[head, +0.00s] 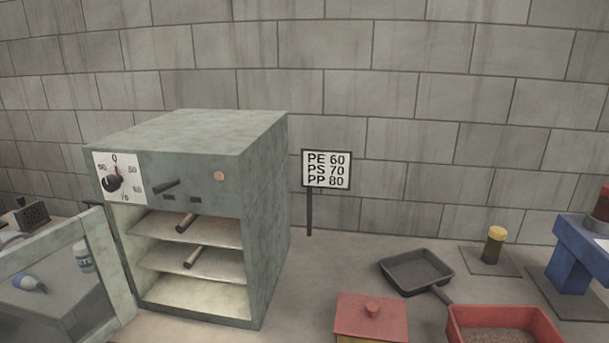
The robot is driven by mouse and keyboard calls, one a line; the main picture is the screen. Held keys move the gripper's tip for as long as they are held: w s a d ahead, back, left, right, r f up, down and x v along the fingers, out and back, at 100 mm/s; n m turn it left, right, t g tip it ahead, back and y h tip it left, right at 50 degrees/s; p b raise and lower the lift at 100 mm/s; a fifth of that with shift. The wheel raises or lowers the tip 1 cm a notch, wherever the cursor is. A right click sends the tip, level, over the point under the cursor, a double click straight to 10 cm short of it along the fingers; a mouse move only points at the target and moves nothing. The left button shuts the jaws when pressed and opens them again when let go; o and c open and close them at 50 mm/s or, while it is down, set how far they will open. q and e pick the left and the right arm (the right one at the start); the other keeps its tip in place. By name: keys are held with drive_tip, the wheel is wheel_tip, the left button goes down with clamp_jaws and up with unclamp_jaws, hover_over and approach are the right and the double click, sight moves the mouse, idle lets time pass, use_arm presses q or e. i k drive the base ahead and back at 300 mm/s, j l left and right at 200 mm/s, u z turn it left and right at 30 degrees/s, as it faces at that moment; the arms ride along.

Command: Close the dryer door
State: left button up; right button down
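The dryer (270,180) is a grey-green box on the table, left of the middle in the head view. Its door (95,260) stands open, swung out to the left, with a pale frame and a see-through pane. Inside the dryer are shelves, with a handle on the upper shelf (215,229) and another on the shelf below it (215,263). A dial and a dark lever sit on the front panel above the opening. Neither of my grippers shows in this view.
A sign (327,169) on a post stands right of the dryer. A dark tray (417,270), a red-lidded box (370,316) and a red bin of granules (504,334) are at the right. A bottle (83,257) shows through the door pane. Bare table lies between dryer and tray.

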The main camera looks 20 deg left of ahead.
sight(93, 223)
drive_tip(key=j+z, duration=0.1)
drive_tip(key=j, duration=0.35)
drive_tip(key=j+z, duration=0.1)
drive_tip(key=j, duration=0.35)
drive_tip(key=k+j+z, duration=0.1)
drive_tip(key=j, duration=0.35)
drive_tip(key=j+z, duration=0.1)
drive_tip(key=j, duration=0.35)
drive_tip(key=k+j+z, duration=0.1)
drive_tip(key=j, duration=0.35)
drive_tip(key=k+j+z, duration=0.1)
drive_tip(key=j, duration=0.35)
drive_tip(key=k+j+z, duration=0.1)
drive_tip(key=j, duration=0.3)
drive_tip(key=k+j+z, duration=0.1)
drive_tip(key=j, duration=0.35)
drive_tip(key=k, duration=0.1)
